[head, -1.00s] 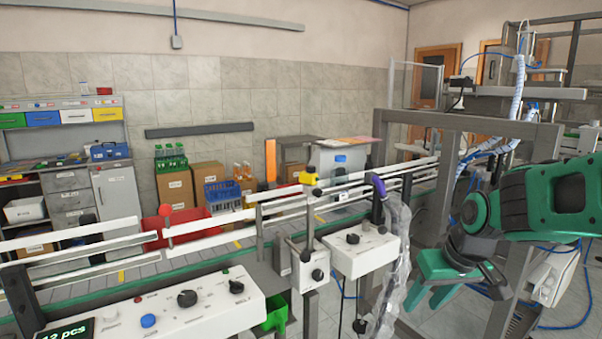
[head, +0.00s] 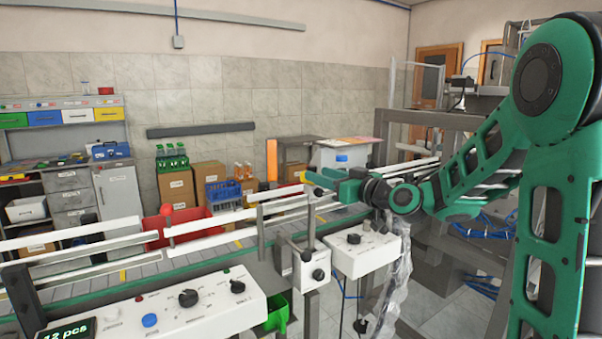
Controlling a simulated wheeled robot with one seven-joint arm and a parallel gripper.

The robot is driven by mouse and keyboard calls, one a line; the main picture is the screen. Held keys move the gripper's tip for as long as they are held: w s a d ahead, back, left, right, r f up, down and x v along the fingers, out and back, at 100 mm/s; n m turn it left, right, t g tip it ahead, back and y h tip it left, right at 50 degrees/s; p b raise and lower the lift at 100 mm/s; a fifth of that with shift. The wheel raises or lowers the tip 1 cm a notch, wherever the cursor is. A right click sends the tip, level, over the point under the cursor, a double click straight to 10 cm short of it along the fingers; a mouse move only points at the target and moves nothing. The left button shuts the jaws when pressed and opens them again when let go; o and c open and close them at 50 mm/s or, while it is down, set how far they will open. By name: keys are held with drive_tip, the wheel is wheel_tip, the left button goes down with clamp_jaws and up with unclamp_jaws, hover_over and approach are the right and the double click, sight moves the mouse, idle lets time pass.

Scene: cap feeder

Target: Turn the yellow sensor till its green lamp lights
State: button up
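The yellow sensor (head: 303,176) sits on top of a thin upright post at the conveyor rails. Only a small yellow part of its left side shows, because my gripper covers the rest. My green gripper (head: 315,178) reaches in from the right, level with the sensor, and its fingertips overlap it in the picture. I cannot tell whether the fingers touch it or are shut on it. No lamp on the sensor can be made out.
White conveyor rails (head: 95,228) run across the front. A control box with knobs (head: 362,255) and a larger control panel (head: 155,312) stand nearby. An orange upright (head: 272,160) rises left of the sensor. A grey frame stands at right.

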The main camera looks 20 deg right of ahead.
drive_tip(key=x, duration=0.8)
drive_tip(key=shift+w, duration=0.2)
drive_tip(key=shift+a, duration=0.1)
